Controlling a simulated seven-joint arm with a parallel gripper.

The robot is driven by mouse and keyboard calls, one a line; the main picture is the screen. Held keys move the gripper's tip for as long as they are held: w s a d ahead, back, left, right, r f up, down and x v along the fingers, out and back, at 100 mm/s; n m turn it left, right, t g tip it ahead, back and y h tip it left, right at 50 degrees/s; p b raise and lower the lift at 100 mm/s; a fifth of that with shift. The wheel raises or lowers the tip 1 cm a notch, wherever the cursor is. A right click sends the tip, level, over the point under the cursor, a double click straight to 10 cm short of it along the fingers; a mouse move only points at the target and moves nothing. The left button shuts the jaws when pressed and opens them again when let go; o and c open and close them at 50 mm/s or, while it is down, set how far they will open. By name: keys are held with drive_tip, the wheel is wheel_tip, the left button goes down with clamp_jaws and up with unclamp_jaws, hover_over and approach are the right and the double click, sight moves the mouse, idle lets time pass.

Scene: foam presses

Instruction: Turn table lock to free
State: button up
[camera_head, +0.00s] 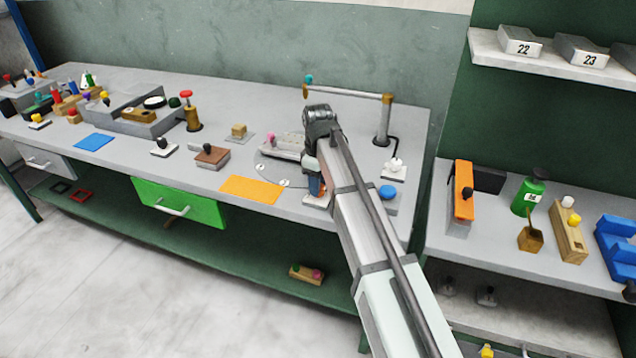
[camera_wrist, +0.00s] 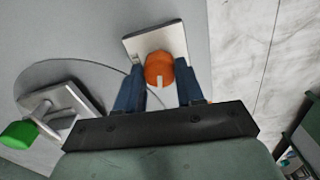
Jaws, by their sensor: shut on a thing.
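An orange round knob (camera_wrist: 159,67) with a small white pointer sits on a pale rectangular plate (camera_wrist: 172,34) in the wrist view. My gripper (camera_wrist: 161,78) has its two blue fingers around the knob, one on each side, and is shut on it. The pointer is on the side facing my palm. In the head view my gripper (camera_head: 316,187) is low over the same pale plate (camera_head: 314,201), near the front edge of the bench; the knob is mostly hidden there. A thin circular outline marks the round table (camera_head: 268,172) to the left of the plate.
A green-ended lever (camera_wrist: 18,134) on a pale base stands left of my gripper in the wrist view. In the head view a blue button (camera_head: 388,192) is to the right, and an orange mat (camera_head: 252,189) lies to the left. A post with a horizontal bar (camera_head: 350,93) stands behind.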

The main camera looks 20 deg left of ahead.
drive_tip(key=m, duration=1.1)
drive_tip(key=shift+m, duration=1.9)
drive_tip(key=o, duration=1)
drive_tip(key=shift+o, duration=0.2)
wheel_tip(320, 180, up, 14)
drive_tip(key=shift+d+f, duration=0.1)
drive_tip(key=shift+f, duration=0.05)
